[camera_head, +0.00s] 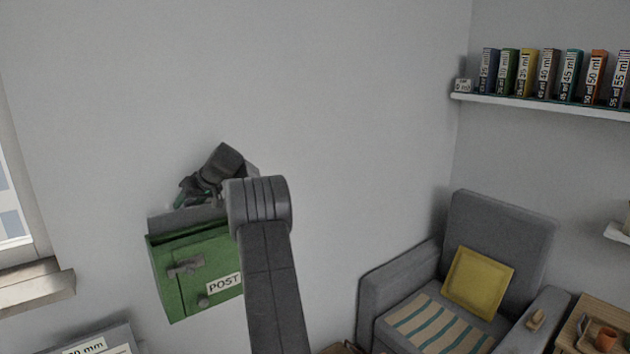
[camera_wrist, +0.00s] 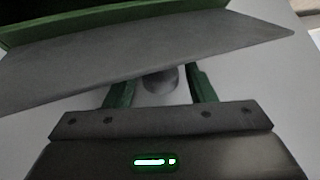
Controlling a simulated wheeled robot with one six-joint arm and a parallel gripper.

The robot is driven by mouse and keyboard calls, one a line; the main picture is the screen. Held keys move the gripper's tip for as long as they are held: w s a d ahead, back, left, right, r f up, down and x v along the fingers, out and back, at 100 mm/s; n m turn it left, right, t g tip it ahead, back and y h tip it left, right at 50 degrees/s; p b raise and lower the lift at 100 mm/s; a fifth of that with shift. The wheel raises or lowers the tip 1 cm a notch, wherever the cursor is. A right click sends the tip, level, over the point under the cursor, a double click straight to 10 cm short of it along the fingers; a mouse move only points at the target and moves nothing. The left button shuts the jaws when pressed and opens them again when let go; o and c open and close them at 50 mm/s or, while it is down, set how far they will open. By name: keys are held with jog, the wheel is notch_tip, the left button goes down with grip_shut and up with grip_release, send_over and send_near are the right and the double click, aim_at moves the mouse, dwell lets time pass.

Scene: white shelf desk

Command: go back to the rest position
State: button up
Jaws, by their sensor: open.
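The green post box (camera_head: 205,270) is on the wall at the left in the head view, with a "POST" label on its front. Its grey lid (camera_head: 185,222) stands raised at the back, and a dark opening shows below it. My gripper (camera_head: 184,197) is just above the lid, partly hidden by my arm. In the wrist view my gripper (camera_wrist: 160,80) has its two green fingers apart, with their tips covered by the grey lid (camera_wrist: 150,62). A small grey round part shows between them; I cannot tell whether the fingers touch it. The box's green rim (camera_wrist: 70,22) is at the top.
A grey armchair (camera_head: 505,232) with a yellow cushion (camera_head: 478,283) stands at the right. A shelf (camera_head: 560,105) with several labelled binders is above it. A small wooden table (camera_head: 577,325) holds an orange cup (camera_head: 606,338). A window sill (camera_head: 35,285) is at the left. The wall between is bare.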

jog(key=shift+s+d+t+y, duration=0.3)
jog(key=shift+s+t, duration=0.1)
jog(key=shift+s, duration=0.05)
jog(key=shift+s+d+f+n+t+y, duration=0.25)
jog(key=shift+s+n+t+y, duration=0.15)
jog(key=shift+t+y, duration=0.2)
jog(key=shift+r, duration=0.1)
